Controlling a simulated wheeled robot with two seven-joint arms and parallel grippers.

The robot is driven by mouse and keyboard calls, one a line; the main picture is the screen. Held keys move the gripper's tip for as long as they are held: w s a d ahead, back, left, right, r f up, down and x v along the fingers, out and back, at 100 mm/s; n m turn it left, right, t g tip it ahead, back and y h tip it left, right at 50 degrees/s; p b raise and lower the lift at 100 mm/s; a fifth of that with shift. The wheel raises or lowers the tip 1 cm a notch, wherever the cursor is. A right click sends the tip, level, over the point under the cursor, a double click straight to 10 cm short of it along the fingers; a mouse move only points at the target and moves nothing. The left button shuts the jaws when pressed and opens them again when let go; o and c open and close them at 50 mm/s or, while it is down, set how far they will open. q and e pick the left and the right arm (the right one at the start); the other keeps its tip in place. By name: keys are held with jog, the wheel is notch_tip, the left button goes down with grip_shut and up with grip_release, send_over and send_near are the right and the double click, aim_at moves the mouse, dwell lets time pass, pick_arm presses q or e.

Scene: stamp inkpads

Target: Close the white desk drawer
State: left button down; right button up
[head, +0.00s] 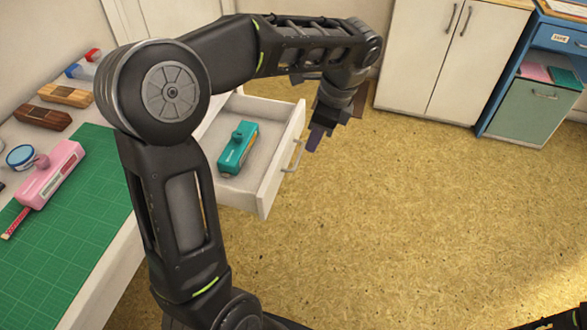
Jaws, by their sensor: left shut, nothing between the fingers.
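The white desk drawer (270,190) stands pulled out from the white desk, with a teal stamp (237,148) lying inside it. Its metal handle (293,157) is on the front panel, facing right. My left gripper (315,140) is shut and empty, pointing down just to the right of the drawer front, near the handle. I cannot tell whether it touches the front. My left arm hides part of the desk and the drawer's left side. Only a dark piece at the bottom right corner shows, possibly my right arm; the right gripper cannot be made out.
On the desk are a green cutting mat (75,230), a pink stamp (50,175), a round blue tin (20,157) and wooden blocks (65,95). A white cabinet (450,55) and a blue cabinet (535,90) stand at the back. The floor (430,210) right of the drawer is clear.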

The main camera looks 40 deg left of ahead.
pick_arm(q)
jog(key=shift+f, duration=0.1)
dwell(0.3)
jog(key=s+a+f+b, duration=0.2)
jog(key=a+f, duration=0.4)
jog(key=f, duration=0.3)
jog(key=shift+f, duration=0.25)
jog(key=shift+s, duration=0.15)
jog(key=s+a+p, duration=0.2)
jog(key=a, duration=0.3)
jog(key=s+a+p, duration=0.1)
jog(key=a+p, duration=0.1)
jog(key=a, duration=0.3)
jog(key=s+a+p, duration=0.1)
jog(key=s+a, duration=0.1)
jog(key=a, duration=0.4)
jog(key=shift+s+r+p, duration=0.1)
jog(key=shift+s+p, duration=0.2)
jog(key=shift+p, duration=0.1)
jog(key=shift+s+a, duration=0.25)
jog(key=shift+a, duration=0.55)
jog(key=shift+d, duration=0.1)
